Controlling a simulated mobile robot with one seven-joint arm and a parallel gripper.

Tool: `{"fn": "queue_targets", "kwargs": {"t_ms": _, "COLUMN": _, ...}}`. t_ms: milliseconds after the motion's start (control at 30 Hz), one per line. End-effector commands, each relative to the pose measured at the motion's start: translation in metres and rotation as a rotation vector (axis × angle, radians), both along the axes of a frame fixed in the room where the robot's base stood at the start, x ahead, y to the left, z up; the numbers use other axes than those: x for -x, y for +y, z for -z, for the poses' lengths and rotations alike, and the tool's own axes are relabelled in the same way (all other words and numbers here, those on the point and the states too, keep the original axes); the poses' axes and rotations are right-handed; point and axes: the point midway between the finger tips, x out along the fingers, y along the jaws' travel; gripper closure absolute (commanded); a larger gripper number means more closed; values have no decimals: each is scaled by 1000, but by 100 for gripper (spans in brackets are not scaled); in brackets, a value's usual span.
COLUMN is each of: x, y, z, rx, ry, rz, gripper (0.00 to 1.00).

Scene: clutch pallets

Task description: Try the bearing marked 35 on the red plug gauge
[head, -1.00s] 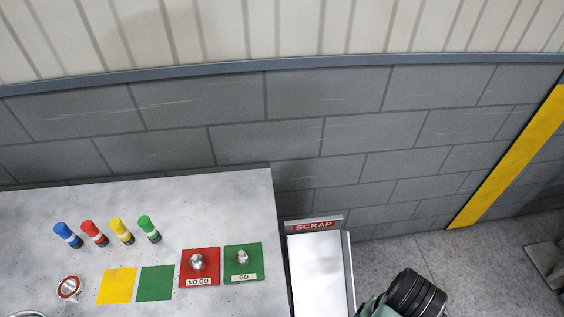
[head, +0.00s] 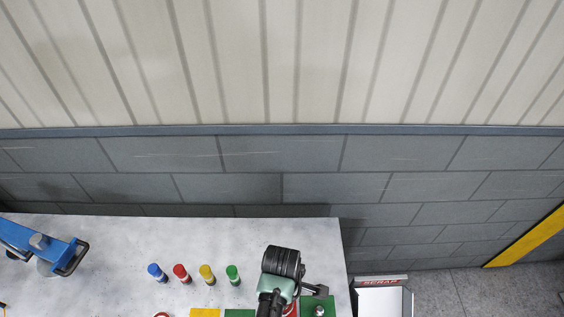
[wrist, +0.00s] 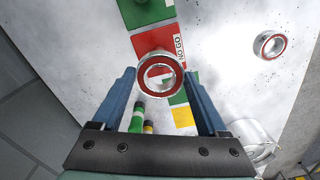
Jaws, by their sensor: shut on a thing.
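My gripper (wrist: 160,76) is shut on a steel bearing (wrist: 160,92) with a red seal, held between the fingertips; no marking is readable on it. The bearing overlaps the red NO GO plate (wrist: 147,44) in the wrist view, apparently above it. The steel plug on that plate is largely hidden behind the bearing, so I cannot tell whether they touch. In the head view my arm covers most of the red plate (head: 293,310). The green GO plate (head: 330,303) with its steel plug shows beside it.
A second red-sealed bearing (wrist: 270,44) lies on the bench. Blue (head: 157,272), red (head: 182,273), yellow (head: 207,274) and green (head: 233,274) cylinders stand behind the plates. A blue tool (head: 40,245) is at left. The scrap bin (head: 382,302) stands right of the bench.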

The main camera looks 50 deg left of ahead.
Motion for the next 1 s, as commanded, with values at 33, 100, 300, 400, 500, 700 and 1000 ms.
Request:
{"fn": "queue_targets", "kwargs": {"t_ms": 33, "x": 3, "y": 3, "z": -3, "rx": 0, "ry": 0, "rz": -35, "gripper": 95}}
{"fn": "queue_targets", "kwargs": {"t_ms": 100, "x": 4, "y": 5, "z": -1, "rx": 0, "ry": 0, "rz": -60, "gripper": 95}}
{"fn": "queue_targets", "kwargs": {"t_ms": 300, "x": 4, "y": 5, "z": 9, "rx": 0, "ry": 0, "rz": -67, "gripper": 95}}
{"fn": "queue_targets", "kwargs": {"t_ms": 400, "x": 4, "y": 5, "z": 17, "rx": 0, "ry": -1, "rz": -66, "gripper": 95}}
{"fn": "queue_targets", "kwargs": {"t_ms": 500, "x": 4, "y": 5, "z": 26, "rx": 0, "ry": -1, "rz": -65, "gripper": 95}}
{"fn": "queue_targets", "kwargs": {"t_ms": 700, "x": 4, "y": 5, "z": 44, "rx": 0, "ry": -1, "rz": -64, "gripper": 95}}
{"fn": "queue_targets", "kwargs": {"t_ms": 1000, "x": 4, "y": 5, "z": 55, "rx": 0, "ry": -1, "rz": -63, "gripper": 95}}
